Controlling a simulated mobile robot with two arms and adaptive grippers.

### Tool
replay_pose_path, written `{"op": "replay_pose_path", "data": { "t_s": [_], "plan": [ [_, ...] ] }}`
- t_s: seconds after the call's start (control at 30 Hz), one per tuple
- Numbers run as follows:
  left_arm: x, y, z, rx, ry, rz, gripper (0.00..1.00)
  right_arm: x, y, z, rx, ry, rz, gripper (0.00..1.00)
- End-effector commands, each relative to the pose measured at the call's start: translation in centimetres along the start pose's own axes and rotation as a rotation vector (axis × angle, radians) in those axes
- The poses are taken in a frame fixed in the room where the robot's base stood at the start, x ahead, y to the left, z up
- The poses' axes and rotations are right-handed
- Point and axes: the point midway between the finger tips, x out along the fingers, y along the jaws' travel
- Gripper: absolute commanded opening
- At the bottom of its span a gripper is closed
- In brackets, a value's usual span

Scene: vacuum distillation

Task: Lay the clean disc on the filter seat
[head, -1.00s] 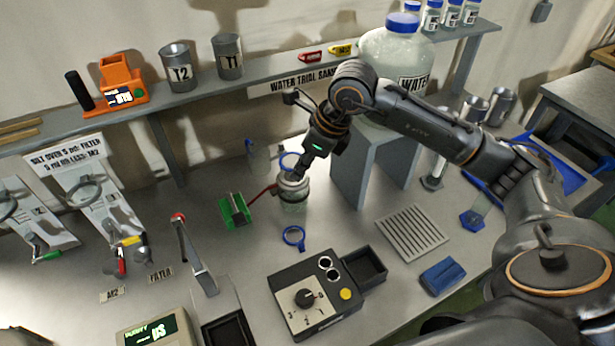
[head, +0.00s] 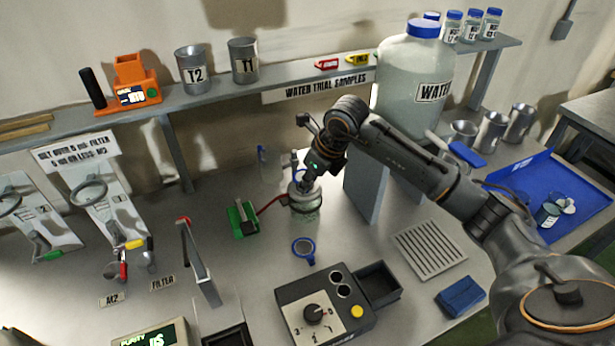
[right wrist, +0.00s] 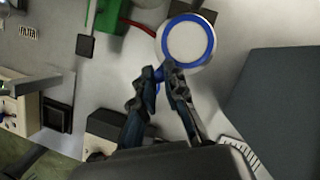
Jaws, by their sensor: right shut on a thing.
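My right gripper (head: 304,184) points down at the top of a clear glass flask (head: 305,218) with a red hose. In the right wrist view its fingers (right wrist: 166,72) are shut at the edge of a blue-rimmed disc (right wrist: 187,41) with a pale middle. The disc lies over the round top of the flask, which hides the filter seat. I cannot tell whether disc and seat touch. Another blue-rimmed disc (head: 303,248), with a greyish middle, lies on the bench in front of the flask. My left gripper is not in view.
A green block (head: 243,219) stands left of the flask. A control box with a knob (head: 322,305), a ribbed grey plate (head: 428,248) and a blue block (head: 460,296) are nearer. The large water bottle (head: 414,75) stands behind my right arm. A blue tray (head: 520,175) lies right.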

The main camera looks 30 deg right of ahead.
Motion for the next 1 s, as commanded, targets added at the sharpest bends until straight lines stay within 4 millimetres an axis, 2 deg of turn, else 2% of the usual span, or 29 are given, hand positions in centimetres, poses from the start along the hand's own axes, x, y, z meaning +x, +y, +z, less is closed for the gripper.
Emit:
{"op": "replay_pose_path", "data": {
  "t_s": [0.03,0.17,1.0],
  "plan": [
    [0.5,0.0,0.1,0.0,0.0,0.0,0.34,0.7,0.0,-0.3,0.0,0.001,0.0,0.0],
    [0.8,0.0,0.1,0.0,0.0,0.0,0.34,1.3,-0.1,-0.5,0.0,0.0,-0.001,0.0],
    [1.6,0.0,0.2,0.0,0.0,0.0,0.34,2.1,0.0,-0.9,0.0,-0.001,-0.001,0.0]
  ]
}}
